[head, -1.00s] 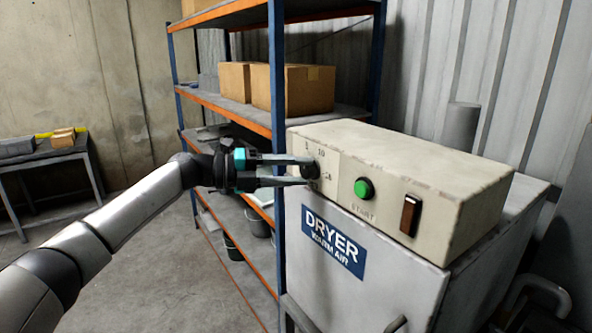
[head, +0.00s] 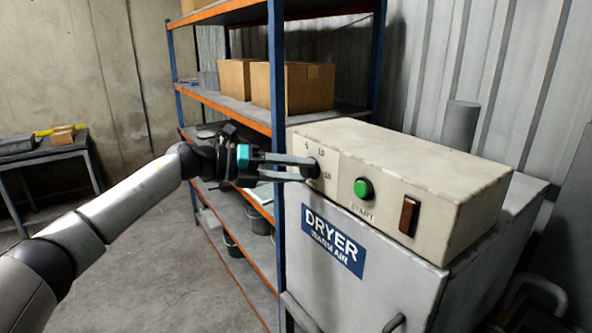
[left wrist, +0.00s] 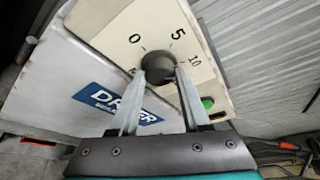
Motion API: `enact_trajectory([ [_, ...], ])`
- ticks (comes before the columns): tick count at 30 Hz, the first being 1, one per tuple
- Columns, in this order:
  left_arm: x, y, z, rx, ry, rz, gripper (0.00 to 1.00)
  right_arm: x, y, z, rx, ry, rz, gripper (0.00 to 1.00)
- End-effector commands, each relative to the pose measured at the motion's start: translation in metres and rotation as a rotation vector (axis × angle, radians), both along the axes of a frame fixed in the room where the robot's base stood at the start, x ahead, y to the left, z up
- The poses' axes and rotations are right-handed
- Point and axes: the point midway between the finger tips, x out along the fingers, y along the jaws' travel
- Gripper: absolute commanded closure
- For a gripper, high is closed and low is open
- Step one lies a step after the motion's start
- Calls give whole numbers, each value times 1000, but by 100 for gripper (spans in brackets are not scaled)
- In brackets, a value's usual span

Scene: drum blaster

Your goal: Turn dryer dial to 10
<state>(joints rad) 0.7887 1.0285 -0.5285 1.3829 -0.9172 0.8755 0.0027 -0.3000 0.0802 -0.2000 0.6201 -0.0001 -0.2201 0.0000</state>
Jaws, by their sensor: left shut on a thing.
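The dryer dial (head: 312,170) is a dark round knob on the left part of the dryer's cream control box (head: 430,170). My left gripper (head: 303,165) reaches it from the left and is shut on it. In the left wrist view, the dial (left wrist: 157,68) sits between the two fingers (left wrist: 159,76), one on each side. The printed marks 0, 5 and 10 (left wrist: 195,63) show around it, with another mark at lower left that I cannot read. I cannot make out where the dial points. My right gripper is in neither view.
A green START button (head: 364,189) and a brown switch (head: 409,215) sit right of the dial. The DRYER label (head: 333,240) is on the front below. A shelf rack with boxes (head: 302,87) stands behind my left gripper.

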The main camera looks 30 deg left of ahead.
Motion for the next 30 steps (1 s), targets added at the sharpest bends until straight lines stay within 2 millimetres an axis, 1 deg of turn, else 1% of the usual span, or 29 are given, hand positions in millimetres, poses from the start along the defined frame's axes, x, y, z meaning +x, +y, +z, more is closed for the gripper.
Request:
enact_trajectory([
  [1,0,0,0,0,1,-1,100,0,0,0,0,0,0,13],
  [2,0,0,0,0,1,-1,52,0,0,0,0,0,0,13],
  [9,0,0,0,-1,2,0,25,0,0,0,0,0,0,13],
  [10,0,0,0,-1,2,0,23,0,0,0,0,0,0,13],
  [17,0,0,0,-1,1,0,23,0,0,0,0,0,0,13],
  [20,-3,4,0,0,2,2,23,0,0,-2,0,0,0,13],
  [25,-18,22,3,3,2,2,23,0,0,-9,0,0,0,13],
  [30,-41,50,8,3,4,4,23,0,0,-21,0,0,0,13],
])
